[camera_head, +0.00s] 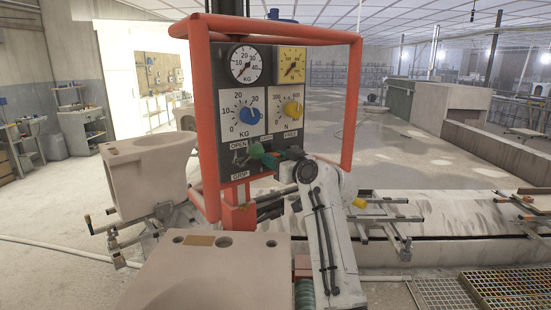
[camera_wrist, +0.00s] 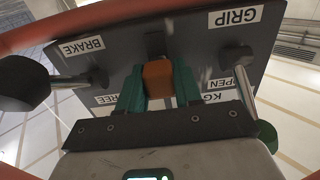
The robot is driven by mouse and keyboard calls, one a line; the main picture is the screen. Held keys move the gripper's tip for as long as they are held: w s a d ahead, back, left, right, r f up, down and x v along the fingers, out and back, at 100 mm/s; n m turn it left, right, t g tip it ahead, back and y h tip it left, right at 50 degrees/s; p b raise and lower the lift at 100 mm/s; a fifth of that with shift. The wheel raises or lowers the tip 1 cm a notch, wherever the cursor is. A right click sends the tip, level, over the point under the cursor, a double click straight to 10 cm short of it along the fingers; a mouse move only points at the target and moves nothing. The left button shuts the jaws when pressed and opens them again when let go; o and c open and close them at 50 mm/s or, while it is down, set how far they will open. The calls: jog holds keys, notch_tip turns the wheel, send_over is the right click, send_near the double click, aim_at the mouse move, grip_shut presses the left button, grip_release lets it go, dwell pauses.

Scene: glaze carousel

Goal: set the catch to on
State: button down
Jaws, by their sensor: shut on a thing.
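A dark control panel (camera_head: 262,115) hangs in a red tube frame in the head view. My gripper (camera_head: 270,159) is at its lower part, between the OPEN/GRIP labels and the FREE label. In the wrist view the panel appears upside down. There the green fingers of my gripper (camera_wrist: 159,88) are shut on a small orange-brown piece, which looks like the catch (camera_wrist: 158,77). It sticks out of the panel beside a dark slot. The fingers and arm hide the catch in the head view. I cannot read an on mark or tell its setting.
A green-knobbed lever (camera_head: 257,150) is close beside my gripper. A black-knobbed lever (camera_wrist: 25,83) stands at the other side. The red tube frame (camera_head: 355,105) surrounds the panel. A pale ceramic piece (camera_head: 150,175) is at left, another (camera_head: 205,275) in front.

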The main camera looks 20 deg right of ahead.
jog(key=shift+f+b, duration=0.6)
jog(key=shift+f, duration=0.75)
jog(key=c, duration=0.8)
grip_release()
jog(key=shift+c, duration=0.2)
jog(key=b+v, duration=0.1)
jog(key=v, duration=0.9)
jog(key=shift+s+d+b, duration=0.15)
jog(key=shift+s+b, duration=0.15)
jog(key=shift+s, duration=0.05)
jog(key=shift+f, duration=0.1)
